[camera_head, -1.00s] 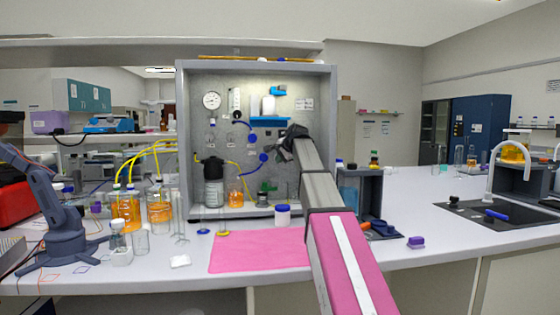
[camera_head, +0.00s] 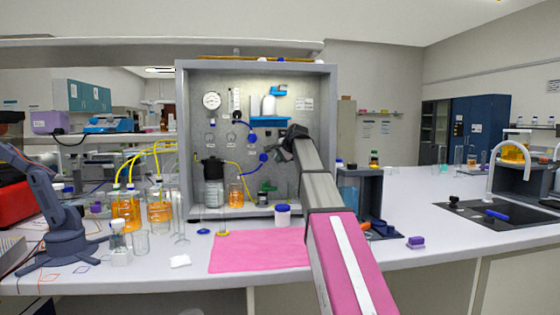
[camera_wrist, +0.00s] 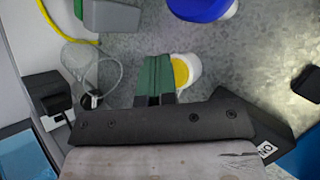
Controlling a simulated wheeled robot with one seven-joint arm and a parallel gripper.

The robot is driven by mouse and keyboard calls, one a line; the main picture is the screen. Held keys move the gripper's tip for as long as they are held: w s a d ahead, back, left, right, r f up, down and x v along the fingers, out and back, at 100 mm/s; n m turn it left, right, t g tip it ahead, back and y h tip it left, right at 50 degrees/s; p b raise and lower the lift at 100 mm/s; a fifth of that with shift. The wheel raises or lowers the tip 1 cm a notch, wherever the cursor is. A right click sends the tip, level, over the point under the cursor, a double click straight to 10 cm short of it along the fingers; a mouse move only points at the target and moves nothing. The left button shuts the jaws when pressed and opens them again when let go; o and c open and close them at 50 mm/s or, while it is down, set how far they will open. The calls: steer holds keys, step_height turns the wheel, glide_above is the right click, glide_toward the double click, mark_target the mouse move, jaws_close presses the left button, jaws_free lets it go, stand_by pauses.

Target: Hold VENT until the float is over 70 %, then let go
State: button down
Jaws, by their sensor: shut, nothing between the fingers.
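My gripper (camera_wrist: 155,78) shows in the wrist view with its green fingers closed together and empty. A round white part with a yellow centre (camera_wrist: 183,70) is right beside the fingertips; I cannot tell whether they touch it. No VENT label is readable, so I cannot confirm this part is VENT. In the head view my gripper (camera_head: 274,153) is in front of the grey panel (camera_head: 280,75), right of the lower blue knob (camera_head: 264,157).
A round dial (camera_head: 211,100) is left of the tube gauge. A yellow hose (camera_wrist: 64,26) and a blue part (camera_wrist: 200,7) are near my gripper. Bottles stand at the panel's foot. A pink mat (camera_head: 258,251) lies clear in front.

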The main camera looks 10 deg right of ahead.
stand_by(0.7)
steer(key=shift+s, duration=0.95)
steer(key=shift+s, duration=0.1)
steer(key=shift+s, duration=2.4)
